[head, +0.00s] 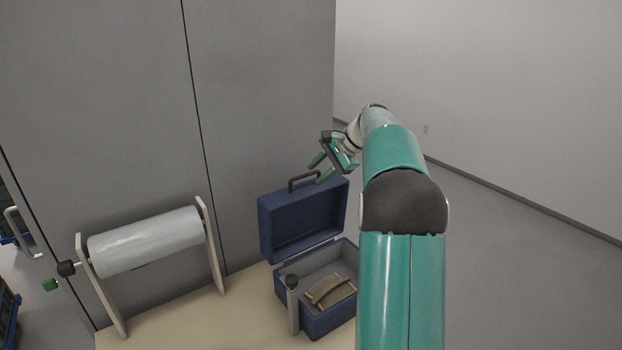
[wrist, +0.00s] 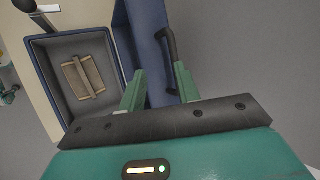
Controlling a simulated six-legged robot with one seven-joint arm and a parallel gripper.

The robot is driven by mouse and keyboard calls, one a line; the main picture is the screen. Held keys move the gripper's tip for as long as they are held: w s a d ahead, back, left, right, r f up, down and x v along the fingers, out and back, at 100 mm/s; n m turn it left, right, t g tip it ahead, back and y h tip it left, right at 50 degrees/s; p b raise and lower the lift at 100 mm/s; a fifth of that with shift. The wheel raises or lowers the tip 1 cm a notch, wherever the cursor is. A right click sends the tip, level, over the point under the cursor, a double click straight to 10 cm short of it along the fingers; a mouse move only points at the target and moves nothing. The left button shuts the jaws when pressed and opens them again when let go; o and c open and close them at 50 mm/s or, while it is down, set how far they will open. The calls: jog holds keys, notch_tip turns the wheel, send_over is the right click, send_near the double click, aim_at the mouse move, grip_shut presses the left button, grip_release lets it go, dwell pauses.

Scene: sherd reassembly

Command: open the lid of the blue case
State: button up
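The blue case (head: 318,322) sits on a beige table, and its lid (head: 300,219) stands raised, roughly upright, at the back of the box. The lid's dark handle (head: 304,180) is on its top edge. In the wrist view the open box (wrist: 42,62), the lid (wrist: 150,62) and the handle (wrist: 168,45) show beyond the fingers. My gripper (head: 321,168) is open, just above and right of the handle. Its two fingers (wrist: 159,88) are apart with nothing held between them. Whether a finger touches the lid, I cannot tell.
A brown sherd-like piece with a strip across it (head: 331,290) lies inside the case. A grey post with a dark knob (head: 292,300) stands before it. A white roll on a stand (head: 147,240) is at left. A grey cabinet (head: 262,90) rises behind; open floor lies right.

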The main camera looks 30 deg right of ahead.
jog(key=v, duration=0.8)
jog(key=shift+s+d+r, duration=0.15)
jog(key=shift+s+r, duration=0.05)
jog(key=shift+r, duration=0.15)
